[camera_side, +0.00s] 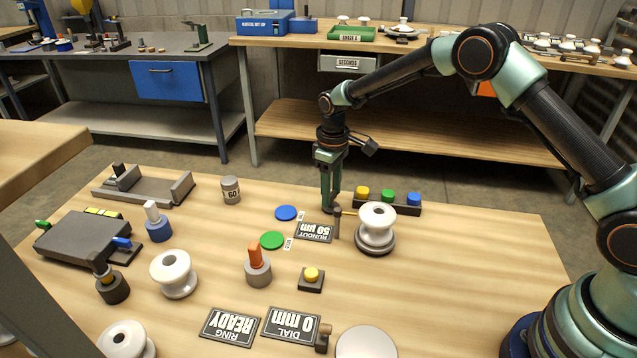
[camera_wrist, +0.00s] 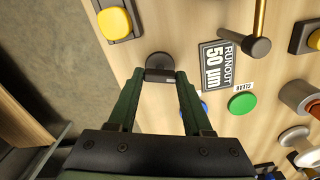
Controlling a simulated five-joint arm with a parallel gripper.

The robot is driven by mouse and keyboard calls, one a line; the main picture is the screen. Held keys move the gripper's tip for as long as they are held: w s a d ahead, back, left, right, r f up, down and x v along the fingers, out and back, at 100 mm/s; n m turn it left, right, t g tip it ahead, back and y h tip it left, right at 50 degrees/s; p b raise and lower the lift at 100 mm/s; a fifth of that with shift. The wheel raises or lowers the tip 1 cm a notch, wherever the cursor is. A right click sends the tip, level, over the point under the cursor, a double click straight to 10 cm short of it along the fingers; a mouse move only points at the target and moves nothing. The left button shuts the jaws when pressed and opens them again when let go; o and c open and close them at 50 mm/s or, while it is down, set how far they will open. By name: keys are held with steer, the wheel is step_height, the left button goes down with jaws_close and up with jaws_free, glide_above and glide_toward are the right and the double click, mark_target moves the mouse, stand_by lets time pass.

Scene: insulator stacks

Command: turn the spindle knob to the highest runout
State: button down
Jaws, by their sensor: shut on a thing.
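My gripper (camera_side: 331,206) points down at the work table beside the runout station. In the wrist view its two fingers (camera_wrist: 163,78) are closed on a small dark knob (camera_wrist: 158,60) with a round base. The knob is mostly hidden by the fingers in the side view. A white insulator (camera_side: 377,217) stands upright on a grey round base to the right of my gripper. A brass stem reaches it from a short dark post (camera_side: 336,224), which also shows in the wrist view (camera_wrist: 256,47). The runout display (camera_side: 314,232) reads 50 µm, also in the wrist view (camera_wrist: 217,66).
A row of yellow, green and blue buttons (camera_side: 388,208) stands behind the insulator. A blue disc (camera_side: 286,213) and a green disc (camera_side: 272,240) lie left of the display. A yellow button (camera_side: 311,276), a DIAL 0 mm plate (camera_side: 291,325) and a RING READY plate (camera_side: 230,327) are nearer.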

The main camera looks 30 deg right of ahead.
steer(key=shift+r+n, duration=0.1)
steer(key=shift+n, duration=0.5)
steer(key=shift+c, duration=1.6)
jaws_free()
step_height(320, 180, up, 12)
steer(key=shift+r, duration=0.1)
